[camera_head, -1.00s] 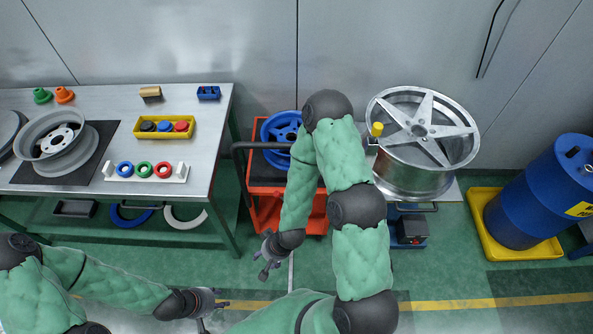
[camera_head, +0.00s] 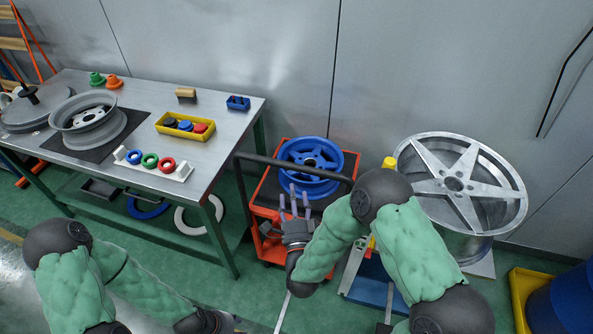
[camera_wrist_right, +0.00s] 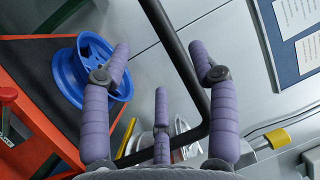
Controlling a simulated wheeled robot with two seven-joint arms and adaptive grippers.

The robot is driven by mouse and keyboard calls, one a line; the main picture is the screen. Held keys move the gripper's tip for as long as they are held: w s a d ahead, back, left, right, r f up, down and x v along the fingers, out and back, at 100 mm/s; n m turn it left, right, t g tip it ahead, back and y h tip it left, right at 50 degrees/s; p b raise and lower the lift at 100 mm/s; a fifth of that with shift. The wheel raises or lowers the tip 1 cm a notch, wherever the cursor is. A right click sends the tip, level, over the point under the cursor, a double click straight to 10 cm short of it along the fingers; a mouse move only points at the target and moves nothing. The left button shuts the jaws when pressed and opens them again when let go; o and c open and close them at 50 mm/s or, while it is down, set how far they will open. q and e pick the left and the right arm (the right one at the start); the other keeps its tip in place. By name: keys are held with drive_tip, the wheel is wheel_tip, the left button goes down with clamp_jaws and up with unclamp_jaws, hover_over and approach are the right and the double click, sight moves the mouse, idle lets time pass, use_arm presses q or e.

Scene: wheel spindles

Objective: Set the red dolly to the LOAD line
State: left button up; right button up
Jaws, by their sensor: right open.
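The red dolly (camera_head: 268,206) is an orange-red cart with a black push handle (camera_head: 262,160). It stands at the right end of the workbench and carries a blue wheel (camera_head: 311,167). My right gripper (camera_head: 293,192) is open and empty, fingers spread, at the near side of the dolly by its handle. In the right wrist view, the handle (camera_wrist_right: 177,45) passes beyond and between the open fingers (camera_wrist_right: 160,68), and I see no grip on it. My left gripper (camera_head: 212,322) is at the bottom edge, mostly cut off. A pale floor line (camera_head: 282,312) shows; I see no LOAD lettering.
The workbench (camera_head: 222,130) on the left holds wheels, a yellow tray (camera_head: 184,125) and a ring rack (camera_head: 153,172). A big silver wheel (camera_head: 463,185) stands right of the dolly, near a blue cart (camera_head: 370,285). A blue drum (camera_head: 565,305) is at far right.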

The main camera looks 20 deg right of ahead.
sight(290, 168)
drive_tip(key=b+x, duration=0.1)
drive_tip(key=x, duration=0.9)
drive_tip(key=shift+w+b, duration=0.2)
drive_tip(key=shift+b, duration=0.2)
drive_tip(key=shift+c, duration=0.3)
clamp_jaws()
